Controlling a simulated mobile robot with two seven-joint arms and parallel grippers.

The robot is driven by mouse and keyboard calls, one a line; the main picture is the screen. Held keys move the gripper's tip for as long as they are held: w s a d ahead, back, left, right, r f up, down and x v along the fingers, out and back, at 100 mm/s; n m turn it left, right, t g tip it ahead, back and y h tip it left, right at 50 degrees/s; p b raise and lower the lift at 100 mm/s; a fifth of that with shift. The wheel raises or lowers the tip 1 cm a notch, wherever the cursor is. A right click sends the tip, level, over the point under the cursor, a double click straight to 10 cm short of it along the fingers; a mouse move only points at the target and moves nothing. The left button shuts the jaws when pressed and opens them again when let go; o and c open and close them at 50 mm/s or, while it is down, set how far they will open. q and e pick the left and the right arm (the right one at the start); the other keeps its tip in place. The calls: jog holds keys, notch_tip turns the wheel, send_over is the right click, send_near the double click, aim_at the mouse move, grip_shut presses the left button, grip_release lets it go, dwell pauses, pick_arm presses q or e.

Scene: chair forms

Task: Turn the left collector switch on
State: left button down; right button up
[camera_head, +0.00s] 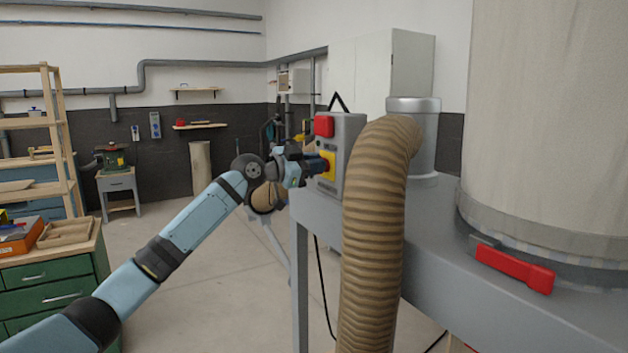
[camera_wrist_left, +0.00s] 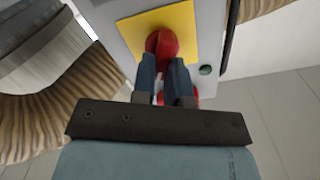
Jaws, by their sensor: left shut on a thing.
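The collector switch box (camera_head: 352,135) is a grey box on the front end of the collector's grey top, with a red block (camera_head: 324,125) on its upper face. Below that is a yellow plate (camera_head: 331,158). In the left wrist view the yellow plate (camera_wrist_left: 188,25) carries a red rotary knob (camera_wrist_left: 163,40). My left gripper (camera_head: 318,166) reaches the plate from the left. Its fingers (camera_wrist_left: 165,72) are shut on the red knob and hide part of it. A small dark green button (camera_wrist_left: 205,70) sits beside the fingers. My right gripper is not in view.
A ribbed brown hose (camera_head: 372,240) hangs close to the right of the box. A red latch (camera_head: 514,268) is on the large pale filter bag (camera_head: 545,120). A green drawer cabinet (camera_head: 55,285) stands at the left. The floor between is open.

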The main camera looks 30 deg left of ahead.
pick_arm(q)
jog(key=shift+s+d+f+m+b, duration=0.1)
jog(key=shift+f+m+b, duration=0.1)
jog(key=shift+m+b, duration=1.4)
jog(key=shift+d+f+m+b, duration=0.15)
jog(key=shift+m+b, duration=0.45)
jog(key=shift+m, duration=1.95)
jog(key=shift+s+d+f+m+b, duration=0.1)
jog(key=shift+f+m+b, duration=0.1)
jog(key=shift+m+b, duration=1.4)
jog(key=shift+m+p, duration=0.45)
jog(key=shift+m, duration=0.1)
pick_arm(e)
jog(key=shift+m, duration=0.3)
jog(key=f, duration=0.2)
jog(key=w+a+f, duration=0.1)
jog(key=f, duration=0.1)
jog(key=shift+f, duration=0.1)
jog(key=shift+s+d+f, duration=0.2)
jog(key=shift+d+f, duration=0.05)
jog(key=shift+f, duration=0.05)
pick_arm(q)
jog(key=c, duration=1.1)
grip_release()
jog(key=shift+c, duration=0.2)
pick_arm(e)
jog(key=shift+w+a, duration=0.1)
pick_arm(q)
jog(key=shift+a, duration=0.1)
